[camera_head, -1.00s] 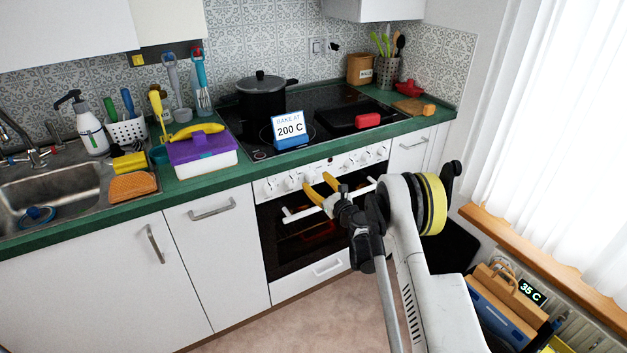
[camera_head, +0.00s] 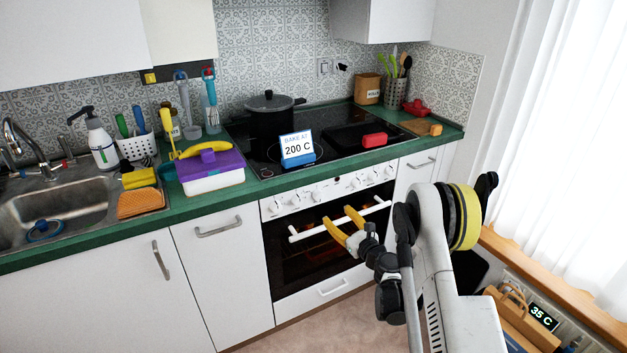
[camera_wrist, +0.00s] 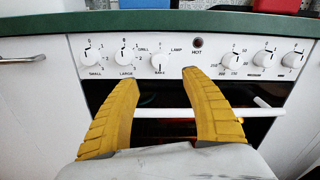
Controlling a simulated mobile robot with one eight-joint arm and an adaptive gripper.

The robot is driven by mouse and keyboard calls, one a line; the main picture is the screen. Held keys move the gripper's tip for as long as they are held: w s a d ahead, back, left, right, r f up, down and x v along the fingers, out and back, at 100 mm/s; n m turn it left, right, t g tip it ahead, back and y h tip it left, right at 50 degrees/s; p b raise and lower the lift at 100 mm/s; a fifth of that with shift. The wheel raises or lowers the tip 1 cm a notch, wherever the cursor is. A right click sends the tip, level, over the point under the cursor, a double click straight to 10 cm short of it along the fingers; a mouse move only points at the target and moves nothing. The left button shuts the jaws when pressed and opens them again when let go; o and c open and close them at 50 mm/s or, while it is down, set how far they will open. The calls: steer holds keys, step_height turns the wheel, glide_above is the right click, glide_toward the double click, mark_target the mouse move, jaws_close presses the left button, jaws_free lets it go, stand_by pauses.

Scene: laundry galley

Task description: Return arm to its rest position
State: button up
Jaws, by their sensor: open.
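My gripper (camera_head: 338,216) has two yellow fingers, spread apart with nothing between them. In the head view it appears in front of the oven door (camera_head: 285,262), overlapping the white door handle (camera_head: 308,232). In the wrist view the fingers (camera_wrist: 156,77) point at the white knob panel (camera_wrist: 175,62), with the handle (camera_wrist: 165,113) seen between them. I cannot tell how far the fingers are from the oven. My arm (camera_head: 440,265) reaches in from the lower right, bent at a yellow-ringed joint. The oven door looks shut.
The green counter (camera_head: 205,205) carries a purple-lidded box (camera_head: 212,172), a black pot (camera_head: 270,118) on the hob and a "BAKE AT 200 C" sign (camera_head: 297,148). Bare floor shows below.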

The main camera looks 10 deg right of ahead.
steer(key=s+a+r+n+g+y, duration=0.1)
steer(key=a+r+n, duration=0.25)
steer(key=r, duration=0.25)
steer(key=s+a+r+n+g, duration=0.1)
steer(key=a+r+n+g, duration=0.1)
steer(key=r+n, duration=0.35)
steer(key=s+a+r+n+g+h, duration=0.1)
steer(key=s+a+r+n+g, duration=0.25)
steer(key=s+r+n, duration=0.6)
steer(key=s+d+f+n+g+h, duration=0.1)
steer(key=s+n, duration=0.5)
steer(key=s, duration=0.9)
steer(key=s+d+f+n+g+h, duration=0.1)
steer(key=s+d+n+h, duration=0.3)
steer(key=s, duration=1.2)
steer(key=shift+d+f+n+g+h, duration=0.15)
steer(key=shift+f+n+g+h, duration=0.15)
steer(key=shift+n+g, duration=0.55)
